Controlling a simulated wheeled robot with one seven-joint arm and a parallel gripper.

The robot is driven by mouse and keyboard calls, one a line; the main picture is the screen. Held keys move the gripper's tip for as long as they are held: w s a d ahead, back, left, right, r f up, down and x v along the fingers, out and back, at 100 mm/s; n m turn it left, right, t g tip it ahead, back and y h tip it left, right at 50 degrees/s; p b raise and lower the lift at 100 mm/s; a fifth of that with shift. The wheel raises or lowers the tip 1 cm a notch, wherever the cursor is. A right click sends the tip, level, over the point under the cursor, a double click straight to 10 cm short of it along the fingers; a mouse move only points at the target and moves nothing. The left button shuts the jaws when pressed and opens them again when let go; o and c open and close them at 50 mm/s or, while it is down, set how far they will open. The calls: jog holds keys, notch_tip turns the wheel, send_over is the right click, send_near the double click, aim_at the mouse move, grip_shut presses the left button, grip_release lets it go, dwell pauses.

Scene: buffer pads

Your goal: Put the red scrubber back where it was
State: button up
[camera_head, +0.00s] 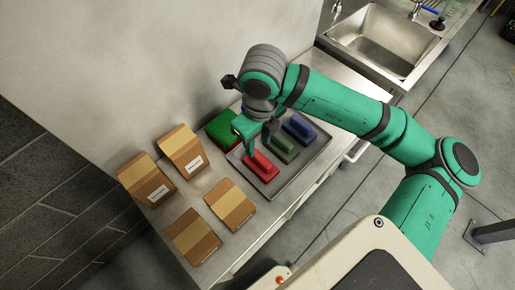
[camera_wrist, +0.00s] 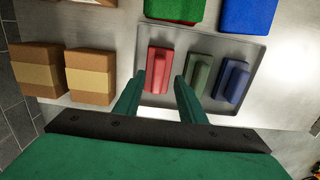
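The red scrubber (camera_head: 262,167) lies at the near left of a grey metal tray (camera_head: 319,150). The wrist view shows the red scrubber (camera_wrist: 158,68) flat in the left part of the tray (camera_wrist: 222,111). A dark green scrubber (camera_head: 284,149) and a blue scrubber (camera_head: 299,127) lie beside it in a row. My gripper (camera_wrist: 158,80) is open, with one finger on each side of the red scrubber's near end in the wrist view. In the head view my gripper (camera_head: 256,143) is by the scrubber's far end; whether it touches is unclear.
Behind the tray are a bright green pad (camera_wrist: 174,9) with a red edge below and a blue pad (camera_wrist: 248,14). Several cardboard boxes (camera_head: 230,203) stand left of the tray. A wall is behind the counter. A sink (camera_head: 382,40) is at the upper right.

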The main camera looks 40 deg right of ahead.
aim_at(258, 155)
jog(key=shift+s+r, duration=0.1)
jog(key=shift+r, duration=2.15)
